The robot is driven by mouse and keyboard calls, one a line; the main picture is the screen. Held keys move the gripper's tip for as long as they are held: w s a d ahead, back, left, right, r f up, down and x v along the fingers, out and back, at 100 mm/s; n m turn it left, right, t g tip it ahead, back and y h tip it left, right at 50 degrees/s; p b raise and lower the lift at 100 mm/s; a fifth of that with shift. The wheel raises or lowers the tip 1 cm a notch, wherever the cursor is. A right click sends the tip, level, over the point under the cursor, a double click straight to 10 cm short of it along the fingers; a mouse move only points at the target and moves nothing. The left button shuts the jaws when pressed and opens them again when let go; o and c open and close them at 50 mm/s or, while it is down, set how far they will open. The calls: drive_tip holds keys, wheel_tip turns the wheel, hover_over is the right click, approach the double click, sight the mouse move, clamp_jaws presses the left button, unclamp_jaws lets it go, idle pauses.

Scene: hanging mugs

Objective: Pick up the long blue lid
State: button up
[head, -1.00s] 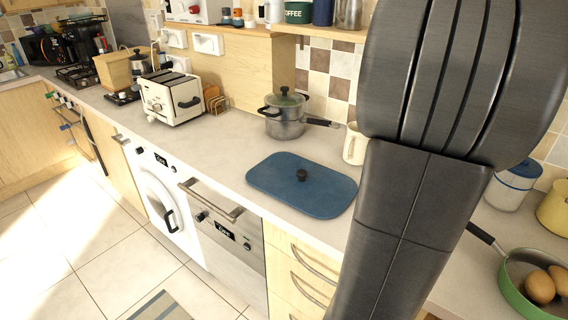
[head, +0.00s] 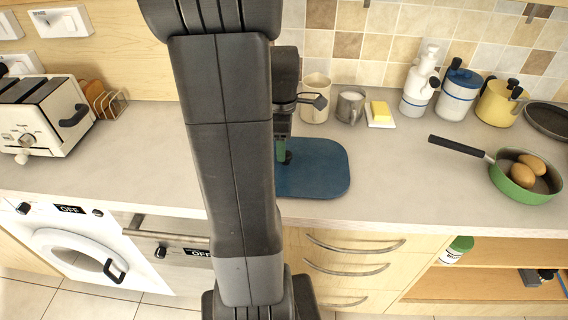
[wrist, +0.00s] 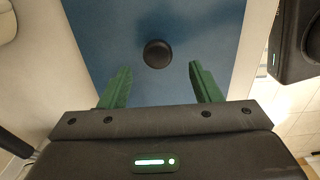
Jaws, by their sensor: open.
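The long blue lid (head: 320,170) lies flat on the counter, its left part hidden behind my arm in the head view. In the wrist view the lid (wrist: 200,30) fills the upper middle, with its round black knob (wrist: 157,54) near the centre. My gripper (wrist: 160,80) is open, with its two green fingers on either side of the knob's line and a little short of it in the picture. Nothing is between the fingers. In the head view my gripper (head: 283,155) is over the lid beside the knob (head: 288,157), partly hidden by my arm.
Behind the lid stand a cream mug (head: 315,100), a metal cup (head: 350,106) and a butter dish (head: 380,115). A green pan (head: 515,190) with eggs is at the right, a toaster (head: 40,115) at the left.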

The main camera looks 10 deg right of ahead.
drive_tip(key=f, duration=0.2)
drive_tip(key=d+f, duration=0.1)
drive_tip(key=shift+f, duration=0.4)
drive_tip(key=shift+a+f, duration=0.15)
drive_tip(key=shift+f, duration=0.15)
drive_tip(key=shift+c, duration=0.3)
clamp_jaws()
